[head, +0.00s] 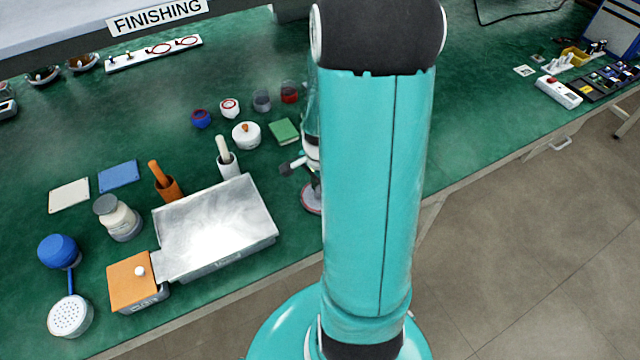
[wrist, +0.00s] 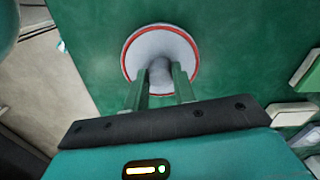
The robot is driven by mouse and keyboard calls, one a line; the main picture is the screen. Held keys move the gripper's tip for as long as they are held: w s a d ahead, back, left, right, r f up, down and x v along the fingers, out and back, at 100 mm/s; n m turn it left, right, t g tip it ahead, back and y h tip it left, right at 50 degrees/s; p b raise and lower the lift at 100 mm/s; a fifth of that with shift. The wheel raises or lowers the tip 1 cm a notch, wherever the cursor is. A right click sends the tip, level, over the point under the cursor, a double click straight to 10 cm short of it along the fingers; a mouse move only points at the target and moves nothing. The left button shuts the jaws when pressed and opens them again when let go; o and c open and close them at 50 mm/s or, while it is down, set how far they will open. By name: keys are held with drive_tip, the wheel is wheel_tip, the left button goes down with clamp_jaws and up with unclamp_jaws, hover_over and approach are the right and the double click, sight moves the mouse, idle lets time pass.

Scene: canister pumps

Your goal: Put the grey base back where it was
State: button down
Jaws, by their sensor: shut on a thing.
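The grey base is a round disc with a red rim and a short grey post in its middle; it shows in the wrist view (wrist: 140,58). My gripper (wrist: 162,76) has its two green fingers on either side of the post and is shut on it. In the head view the left part of the base (head: 311,199) shows beside my teal arm, near the front edge of the bench. My arm hides the rest of it and most of the gripper. I cannot tell whether the base touches the bench.
A large metal box (head: 215,228) with an orange block (head: 132,277) stands left of the base. A green block (head: 284,131), a white pot (head: 246,135) and small cups stand behind. Green bench surface (head: 240,90) is clear farther back.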

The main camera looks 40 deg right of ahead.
drive_tip(key=shift+f, duration=0.15)
drive_tip(key=c, duration=1.1)
unclamp_jaws()
drive_tip(key=shift+c, duration=0.2)
wheel_tip(320, 180, up, 12)
drive_tip(key=s+a+r+n+t, duration=0.2)
drive_tip(key=a+r+n, duration=0.5)
drive_tip(key=a+n, duration=0.2)
drive_tip(key=s+a+r+n+t, duration=0.2)
drive_tip(key=a+r+n, duration=0.6)
drive_tip(key=a, duration=0.6)
drive_tip(key=shift+s+r+n+t, duration=0.2)
drive_tip(key=shift+s+n+t, duration=0.15)
drive_tip(key=shift+n+t, duration=0.55)
